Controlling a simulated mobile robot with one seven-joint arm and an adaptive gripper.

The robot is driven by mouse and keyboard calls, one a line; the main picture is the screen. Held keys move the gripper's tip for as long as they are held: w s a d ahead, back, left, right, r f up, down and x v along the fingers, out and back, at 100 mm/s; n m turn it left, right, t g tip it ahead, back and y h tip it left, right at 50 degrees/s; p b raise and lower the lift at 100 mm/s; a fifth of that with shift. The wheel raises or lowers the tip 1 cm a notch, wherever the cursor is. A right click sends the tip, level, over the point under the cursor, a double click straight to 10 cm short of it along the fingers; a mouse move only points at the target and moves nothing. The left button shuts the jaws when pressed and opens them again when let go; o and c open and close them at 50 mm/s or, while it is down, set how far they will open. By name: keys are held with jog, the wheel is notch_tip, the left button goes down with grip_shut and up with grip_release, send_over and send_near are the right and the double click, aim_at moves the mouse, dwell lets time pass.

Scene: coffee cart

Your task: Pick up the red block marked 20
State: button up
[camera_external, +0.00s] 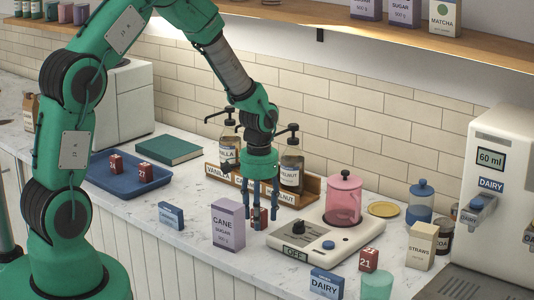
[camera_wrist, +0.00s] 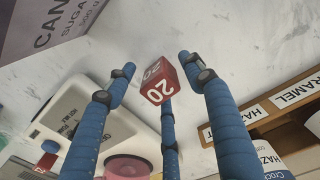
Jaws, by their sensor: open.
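The red block marked 20 (camera_wrist: 158,90) stands on the marble counter, with its number readable in the wrist view. In the outside view the block (camera_external: 264,214) is partly hidden behind the blue fingers. My gripper (camera_external: 260,224) points straight down over it, with its fingers reaching down around the block. In the wrist view my gripper (camera_wrist: 157,76) is open, with blue fingers on either side of the block and one below it in the picture. I cannot tell whether any finger touches it.
A purple cane sugar box (camera_external: 228,224) stands close left of my gripper. A white scale-like device (camera_external: 300,246) with a pink canister (camera_external: 343,200) is close right. A wooden syrup rack (camera_external: 310,187) is behind. Other red blocks lie in a blue tray (camera_external: 120,184) and at front right (camera_external: 368,260).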

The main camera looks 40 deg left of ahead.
jog(key=shift+f, duration=0.15)
dwell(0.4)
jog(key=c, duration=1.3)
